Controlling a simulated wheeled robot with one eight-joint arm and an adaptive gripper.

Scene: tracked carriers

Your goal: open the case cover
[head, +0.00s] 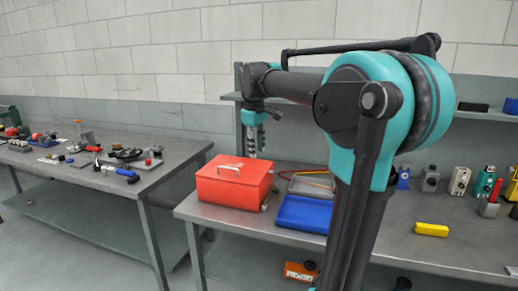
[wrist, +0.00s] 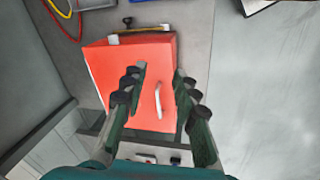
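The case (head: 236,190) is an orange-red box at the left end of the workbench. Its cover (head: 238,168) lies shut, with a pale handle (head: 229,168) on top. In the wrist view the case (wrist: 108,72) is seen from above, and the handle (wrist: 158,100) shows between the fingers. My gripper (head: 252,152) hangs above the case, pointing down. In the wrist view my gripper (wrist: 160,70) has its two fingers spread apart with nothing between them at the tips. I cannot tell exactly how high the fingertips are above the cover.
A blue tray (head: 301,214) and a grey tray (head: 311,184) with red and yellow loops sit right of the case. A yellow block (head: 431,230) lies farther right. A second table (head: 170,153) with tools stands left, across a gap.

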